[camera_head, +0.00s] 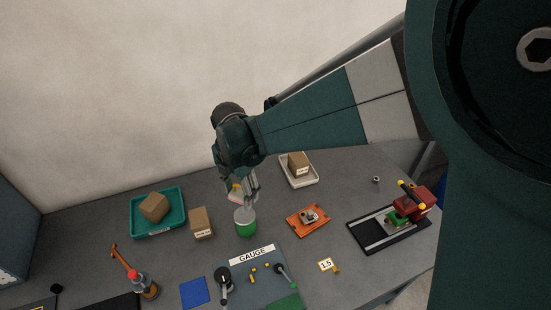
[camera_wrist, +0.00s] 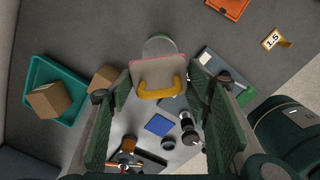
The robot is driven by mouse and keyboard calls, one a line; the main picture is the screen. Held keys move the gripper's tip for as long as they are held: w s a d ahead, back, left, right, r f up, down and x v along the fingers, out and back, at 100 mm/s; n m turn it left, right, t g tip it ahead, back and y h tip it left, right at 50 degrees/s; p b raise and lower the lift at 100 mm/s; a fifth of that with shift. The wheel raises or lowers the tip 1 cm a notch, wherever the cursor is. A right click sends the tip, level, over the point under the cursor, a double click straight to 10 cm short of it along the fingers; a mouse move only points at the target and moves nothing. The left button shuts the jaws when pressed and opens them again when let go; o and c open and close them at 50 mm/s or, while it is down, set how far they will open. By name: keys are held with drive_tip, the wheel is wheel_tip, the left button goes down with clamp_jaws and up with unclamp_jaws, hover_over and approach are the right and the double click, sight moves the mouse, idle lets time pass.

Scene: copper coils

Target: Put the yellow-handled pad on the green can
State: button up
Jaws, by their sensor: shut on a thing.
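The green can (camera_head: 246,229) stands upright on the grey table, with a pale upper part. My gripper (camera_head: 246,192) points down just above it. My gripper (camera_wrist: 155,84) is shut on the yellow-handled pad (camera_wrist: 158,70), a pale plate with a pink edge and a yellow handle. In the head view, the pad (camera_head: 235,196) is partly hidden by the fingers, close above the can's top and slightly left. In the wrist view, the can (camera_wrist: 160,45) shows as a pale round shape behind the pad, which partly covers it. I cannot tell whether pad and can touch.
A teal tray with a box (camera_head: 154,207) and a small carton (camera_head: 201,223) stand left of the can. An orange tray (camera_head: 299,229) is to the right, a white tray with a box (camera_head: 298,164) behind. A GAUGE mat (camera_head: 250,284) lies in front.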

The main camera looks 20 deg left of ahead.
hover_over(243, 216)
drive_tip(key=shift+d+f, duration=0.1)
drive_tip(key=shift+f, duration=2.8)
drive_tip(key=shift+f, duration=0.1)
drive_tip(key=shift+f, duration=2)
drive_tip(key=shift+f, duration=0.1)
drive_tip(key=o, duration=0.5)
drive_tip(key=shift+f, duration=0.1)
drive_tip(key=o, duration=0.5)
drive_tip(key=shift+c, duration=0.2)
